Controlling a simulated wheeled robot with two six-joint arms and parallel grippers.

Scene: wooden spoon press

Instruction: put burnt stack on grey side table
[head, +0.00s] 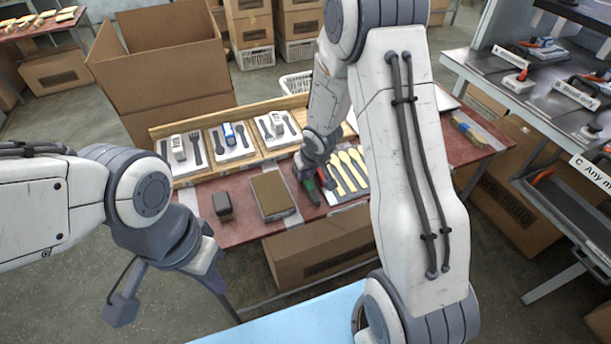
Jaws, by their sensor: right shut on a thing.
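My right gripper (314,185) is low over the red-topped table (236,228), beside the tray of pale wooden spoons (347,170). It is shut on a dark item, mostly hidden by the gripper; I cannot tell whether it is the burnt stack. A small dark block (222,206) stands on the table to the left. A brown-topped block (272,194) lies between that block and the gripper. My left gripper (206,272) hangs in front of the table, at lower left; its fingers do not show clearly. A grey table (485,78) with labelled tools stands at right.
White trays (233,142) with dark utensils line the table's back. A large open carton (160,60) stands behind it, at left. A closed carton (320,248) is under the front edge. A blue surface (295,318) is nearest me. My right arm hides much of the table's right half.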

